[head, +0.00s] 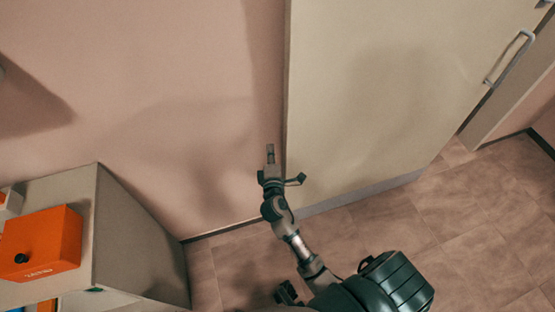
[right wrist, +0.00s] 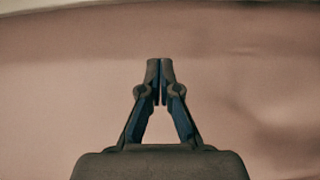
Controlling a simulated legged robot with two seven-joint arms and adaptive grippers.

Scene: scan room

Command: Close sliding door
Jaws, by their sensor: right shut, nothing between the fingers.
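The sliding door (head: 380,90) is a large cream panel in the head view, standing against the pink wall. Its left edge is a straight line just right of my right gripper, and a metal handle (head: 510,58) shows at its upper right. My right gripper (head: 270,152) is shut and empty, beside the door's left edge and in front of the pink wall. In the right wrist view its fingertips (right wrist: 160,68) meet with nothing between them. I cannot tell whether it touches the door's edge. My left gripper is not in view.
A grey cabinet (head: 130,230) stands at the lower left with an orange box (head: 40,243) on it. The pink wall (head: 150,80) fills the upper left. The tiled floor (head: 450,240) is clear at the lower right. A cream panel edge (head: 508,100) stands at the right.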

